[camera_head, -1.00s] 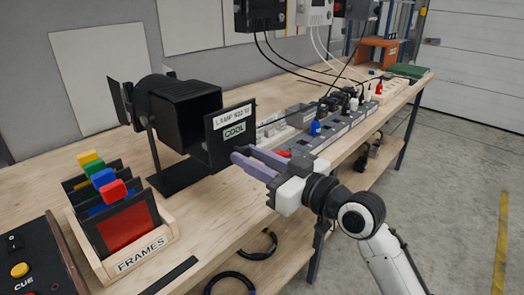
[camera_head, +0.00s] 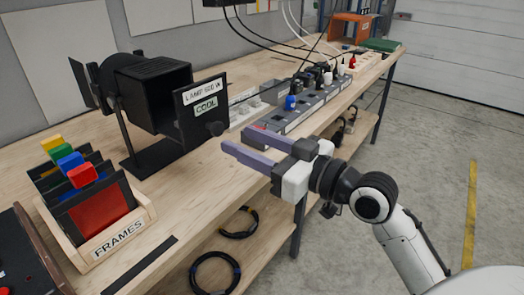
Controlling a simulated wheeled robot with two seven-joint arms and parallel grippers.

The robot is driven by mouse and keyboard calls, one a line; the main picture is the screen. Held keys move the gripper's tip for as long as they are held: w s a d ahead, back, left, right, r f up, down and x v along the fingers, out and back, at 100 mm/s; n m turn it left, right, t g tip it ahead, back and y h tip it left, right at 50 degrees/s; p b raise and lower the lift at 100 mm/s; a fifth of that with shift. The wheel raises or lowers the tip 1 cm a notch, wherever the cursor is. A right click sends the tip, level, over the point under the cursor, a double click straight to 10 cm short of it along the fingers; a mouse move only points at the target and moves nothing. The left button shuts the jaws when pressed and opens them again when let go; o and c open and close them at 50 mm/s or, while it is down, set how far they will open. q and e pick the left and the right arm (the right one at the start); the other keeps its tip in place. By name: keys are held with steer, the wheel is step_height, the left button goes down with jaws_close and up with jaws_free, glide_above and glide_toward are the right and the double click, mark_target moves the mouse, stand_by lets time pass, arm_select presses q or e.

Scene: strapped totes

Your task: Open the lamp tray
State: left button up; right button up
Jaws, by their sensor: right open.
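The lamp (camera_head: 150,95) is a black housing on a stand at the left of the bench. Its tray shows as a black upright panel (camera_head: 190,125) at the housing's right side, labelled "LAMP 500 W" and "COOL". A dark round knob (camera_head: 215,129) sticks out at the panel's lower right. My right gripper (camera_head: 234,138) is open and empty just right of the knob. Its two purple fingers point left towards the knob, apart from it as far as I can tell. How far the tray is out of the housing is unclear. My left gripper is not in view.
A wooden rack of coloured frames (camera_head: 118,232) stands at the front left, beside a control box (camera_head: 28,255). Power strips with plugs (camera_head: 300,100) run along the bench behind my gripper. Cable coils (camera_head: 215,272) lie on the lower shelf. The floor right of the bench is clear.

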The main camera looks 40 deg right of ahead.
steer(key=shift+p+v, duration=0.35)
steer(key=shift+v, duration=1.9)
step_height(320, 180, down, 27)
steer(key=s+a+m+g+h, duration=0.1)
steer(key=s+m+g+h, duration=0.2)
steer(key=g, duration=0.2)
steer(key=s+a+f+g, duration=0.1)
steer(key=s+a+f, duration=0.3)
steer(key=s+f, duration=0.2)
steer(key=s+a+f+n+g, duration=0.1)
steer(key=s+a+f, duration=0.4)
steer(key=f, duration=0.5)
steer(key=shift+s+a+f+g, duration=0.3)
steer(key=shift+s+g, duration=0.2)
steer(key=shift+g, duration=0.3)
steer(key=shift+d, duration=0.1)
steer(key=shift+c, duration=0.5)
